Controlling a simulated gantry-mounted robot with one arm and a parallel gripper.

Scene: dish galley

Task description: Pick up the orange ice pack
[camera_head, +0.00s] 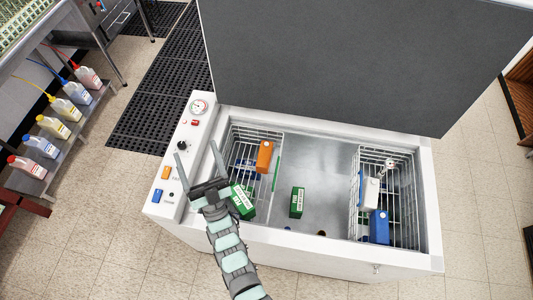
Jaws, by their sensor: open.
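The orange ice pack (264,157) stands in the left wire basket (240,136) of an open chest freezer (430,205). It is near the basket's right side, by the inner divider. My gripper (196,152) is open and empty. Its two fingers point up and away over the freezer's left control panel, to the left of the ice pack and apart from it. Part of the basket's near end is hidden by the gripper and a green carton.
A green carton (243,200) is beside my gripper; another green carton (297,202) stands on the freezer floor. The right basket (404,171) holds a white pack (369,193) and a blue pack (379,227). The raised lid (350,60) blocks the back. Jugs (62,108) line a shelf at left.

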